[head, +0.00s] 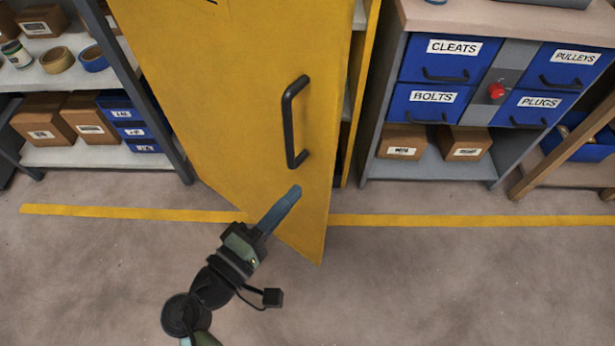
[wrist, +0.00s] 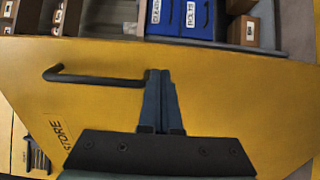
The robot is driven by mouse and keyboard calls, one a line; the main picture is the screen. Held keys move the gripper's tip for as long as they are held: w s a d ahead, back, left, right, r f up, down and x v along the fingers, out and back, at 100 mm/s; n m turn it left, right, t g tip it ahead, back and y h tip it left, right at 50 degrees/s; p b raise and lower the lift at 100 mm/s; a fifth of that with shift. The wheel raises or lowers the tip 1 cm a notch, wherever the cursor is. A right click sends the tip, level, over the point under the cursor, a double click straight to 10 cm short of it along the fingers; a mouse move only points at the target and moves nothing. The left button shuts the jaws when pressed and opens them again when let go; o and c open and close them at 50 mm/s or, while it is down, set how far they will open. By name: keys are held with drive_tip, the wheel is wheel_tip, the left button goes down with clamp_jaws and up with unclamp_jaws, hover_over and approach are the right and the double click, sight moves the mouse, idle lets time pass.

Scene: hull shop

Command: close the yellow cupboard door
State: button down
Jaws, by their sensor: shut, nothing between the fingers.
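The yellow cupboard door (head: 235,80) stands partly open in the head view, swung out toward me, its lower corner over the floor. Its black bar handle (head: 289,125) is upright near the door's free edge; it also shows in the wrist view (wrist: 95,77). My gripper (head: 294,192) is shut and empty, in front of the door's outer face just below the handle. In the wrist view my gripper's fingers (wrist: 159,75) are together beside the handle's end. I cannot tell whether they touch the door or handle.
Right of the door stands a grey cabinet (head: 365,150) with blue labelled drawers (head: 434,60) and cardboard boxes. Left is a shelf (head: 85,156) with boxes and tape rolls. A yellow floor line (head: 450,220) crosses the grey floor, which is clear in front.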

sight(318, 166)
drive_tip(key=x, duration=0.5)
drive_tip(key=shift+w+d+b, duration=0.15)
drive_tip(key=shift+w+b, duration=0.05)
drive_tip(key=shift+b, duration=0.2)
